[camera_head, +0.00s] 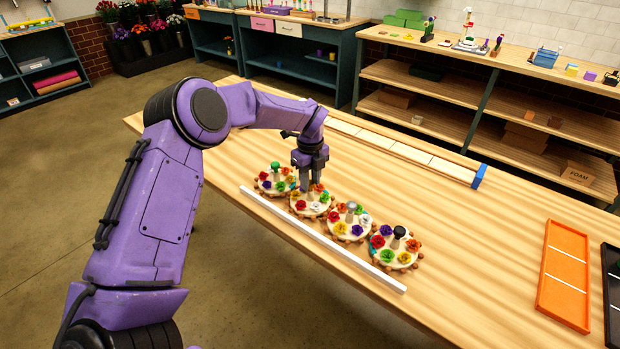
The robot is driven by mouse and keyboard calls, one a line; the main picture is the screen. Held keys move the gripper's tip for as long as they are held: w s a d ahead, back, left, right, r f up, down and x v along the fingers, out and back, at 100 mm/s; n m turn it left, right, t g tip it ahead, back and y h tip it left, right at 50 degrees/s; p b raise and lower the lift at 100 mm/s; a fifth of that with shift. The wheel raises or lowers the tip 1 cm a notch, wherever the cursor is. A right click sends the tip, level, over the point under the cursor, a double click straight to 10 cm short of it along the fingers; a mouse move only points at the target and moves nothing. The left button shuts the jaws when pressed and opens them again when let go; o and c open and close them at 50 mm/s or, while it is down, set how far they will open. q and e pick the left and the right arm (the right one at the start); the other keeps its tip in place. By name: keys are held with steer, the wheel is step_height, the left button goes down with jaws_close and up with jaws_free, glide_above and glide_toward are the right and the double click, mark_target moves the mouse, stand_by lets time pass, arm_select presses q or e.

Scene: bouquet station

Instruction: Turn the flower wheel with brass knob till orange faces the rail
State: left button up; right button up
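Several round flower wheels stand in a row on the wooden table. The one under my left gripper (311,184) is the second wheel (309,210) from the left; small coloured flowers ring it. Its knob is hidden by the gripper, so its colour does not show. The other knobs are green (275,167), silver-grey (350,207) and black (399,232). The white rail (322,240) runs along the front of the wheels. My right gripper is out of view.
Neighbouring wheels stand close on both sides of the second wheel. An orange tray (565,275) and a black tray (613,290) lie at the right. A pale strip with a blue end block (479,176) runs along the back. The table between is clear.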

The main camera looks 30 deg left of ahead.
arm_select(q)
steer(key=shift+c, duration=1.3)
steer(key=shift+f, duration=0.1)
